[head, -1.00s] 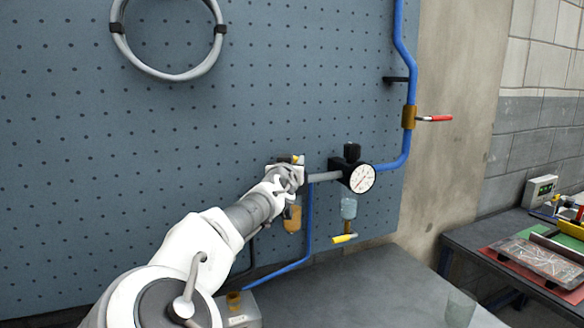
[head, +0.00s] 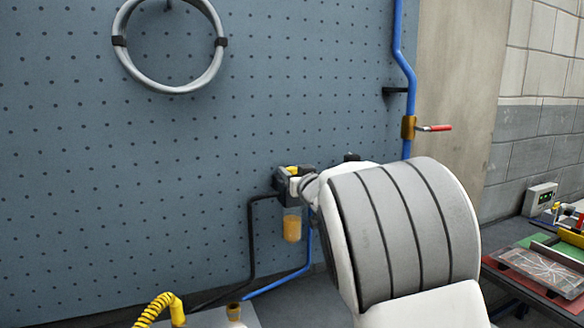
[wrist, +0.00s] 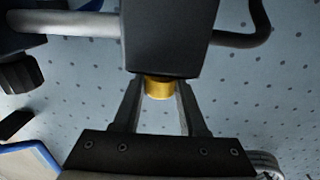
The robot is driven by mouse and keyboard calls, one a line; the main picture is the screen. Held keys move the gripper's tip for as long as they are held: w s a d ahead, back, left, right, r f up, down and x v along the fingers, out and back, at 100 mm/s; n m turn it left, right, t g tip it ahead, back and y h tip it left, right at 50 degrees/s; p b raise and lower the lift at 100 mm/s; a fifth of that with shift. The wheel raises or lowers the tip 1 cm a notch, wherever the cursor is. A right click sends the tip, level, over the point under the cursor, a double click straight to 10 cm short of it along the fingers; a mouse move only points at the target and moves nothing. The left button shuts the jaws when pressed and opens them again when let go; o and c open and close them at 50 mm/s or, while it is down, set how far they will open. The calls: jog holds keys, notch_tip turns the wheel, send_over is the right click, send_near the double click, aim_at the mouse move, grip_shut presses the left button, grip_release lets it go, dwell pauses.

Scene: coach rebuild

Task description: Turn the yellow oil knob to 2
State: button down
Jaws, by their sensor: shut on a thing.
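The yellow oil knob (head: 291,170) sits on top of the dark oil unit (head: 281,183) on the pegboard, with an amber bowl (head: 292,228) hanging below. In the wrist view the knob (wrist: 159,88) shows as a short gold cylinder between the fingers, against the dark block of the unit (wrist: 168,38). My gripper (wrist: 158,92) is shut on the knob, a finger on each side. In the head view my gripper (head: 297,183) is small and partly hidden by my wrist. The knob's scale and its numbers cannot be read.
My large arm link covers the area right of the oil unit, hiding the gauge. A blue pipe (head: 408,70) with a red-handled valve (head: 434,128) runs at right. A black hose (head: 250,235) and a yellow coiled hose (head: 158,306) are below. A grey cable ring (head: 170,88) hangs above.

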jog(key=shift+w+d+r+n+g+y+p, duration=0.15)
jog(key=shift+n+g+y+p, duration=1.05)
jog(key=shift+y+p, duration=0.75)
jog(key=shift+s+a+r+n+g+y+p, duration=0.1)
jog(key=shift+n+g+y+p, duration=0.8)
jog(key=shift+n+y+p, duration=1)
jog(key=g+p, duration=0.1)
jog(key=n+g+y+p, duration=0.1)
jog(key=p, duration=0.1)
jog(key=shift+f+g+y, duration=0.2)
jog(key=shift+g+y, duration=0.05)
jog(key=shift+g, duration=0.15)
jog(key=shift+f+n+p, duration=0.1)
jog(key=shift+n+p, duration=0.2)
jog(key=shift+p, duration=0.05)
jog(key=shift+c, duration=2.2)
grip_release()
jog(key=b+v, duration=0.3)
jog(key=v, duration=1.4)
jog(key=shift+d, duration=0.25)
